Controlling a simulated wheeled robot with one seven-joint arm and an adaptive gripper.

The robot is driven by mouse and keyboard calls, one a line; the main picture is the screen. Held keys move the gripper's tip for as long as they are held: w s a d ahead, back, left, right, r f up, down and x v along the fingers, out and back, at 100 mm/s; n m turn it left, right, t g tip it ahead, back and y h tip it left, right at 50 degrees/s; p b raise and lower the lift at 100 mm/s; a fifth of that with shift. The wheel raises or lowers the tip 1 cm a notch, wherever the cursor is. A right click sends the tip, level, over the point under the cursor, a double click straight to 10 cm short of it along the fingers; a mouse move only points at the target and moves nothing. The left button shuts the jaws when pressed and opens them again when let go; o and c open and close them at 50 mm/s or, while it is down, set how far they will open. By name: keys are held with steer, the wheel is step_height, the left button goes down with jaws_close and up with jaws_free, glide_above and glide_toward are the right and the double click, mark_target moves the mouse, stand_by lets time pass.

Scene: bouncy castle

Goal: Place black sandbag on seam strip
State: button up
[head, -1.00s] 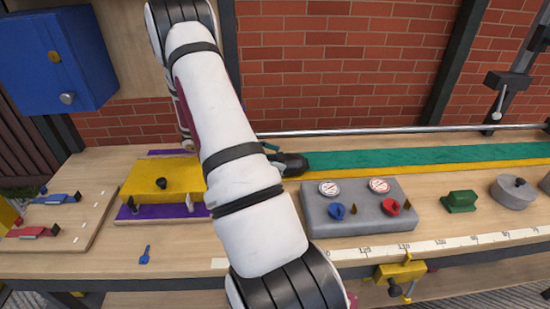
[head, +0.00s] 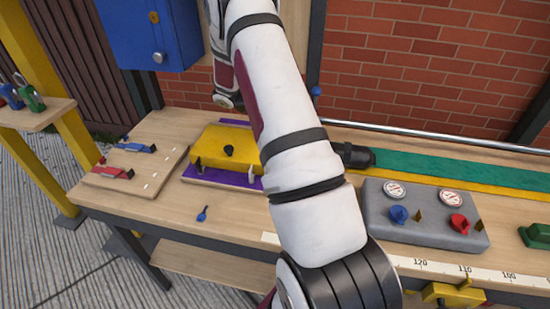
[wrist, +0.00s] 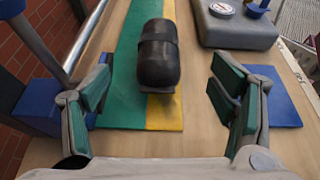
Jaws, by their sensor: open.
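The black sandbag (wrist: 160,55), a rounded dark cylinder with a band round it, lies on the seam strip near its end. In the wrist view it rests over the line between the strip's green part (wrist: 122,105) and yellow part (wrist: 165,116). It also shows in the head view (head: 358,156), just right of my arm and partly hidden by it. My gripper (wrist: 168,100) is open and empty. Its green-padded fingers stand apart, left and right of the bag's near end, with clear gaps. In the head view my arm hides the gripper.
A grey gauge box (head: 425,212) stands in front of the strip. A yellow block on a purple base (head: 225,147) is left of my arm. A metal rail (head: 430,148) runs behind the strip. A blue cabinet (head: 150,35) hangs at the back left.

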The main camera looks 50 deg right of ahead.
steer(key=s+a+r+m+t+y, duration=0.25)
steer(key=a+r+t, duration=0.35)
steer(key=a+r, duration=1)
steer(key=s+a+m+t+y, duration=0.1)
steer(key=s+a+t, duration=0.3)
steer(key=a, duration=0.6)
steer(key=s+a+m+t+y, duration=0.2)
steer(key=s+a, duration=0.4)
steer(key=a, duration=0.5)
steer(key=shift+s+t+y, duration=0.35)
steer(key=shift+t+y, duration=0.1)
steer(key=shift+t, duration=0.75)
step_height(320, 180, up, 8)
steer(key=t+p, duration=0.1)
steer(key=p, duration=0.5)
steer(key=shift+t+p, duration=0.3)
steer(key=shift+d, duration=0.1)
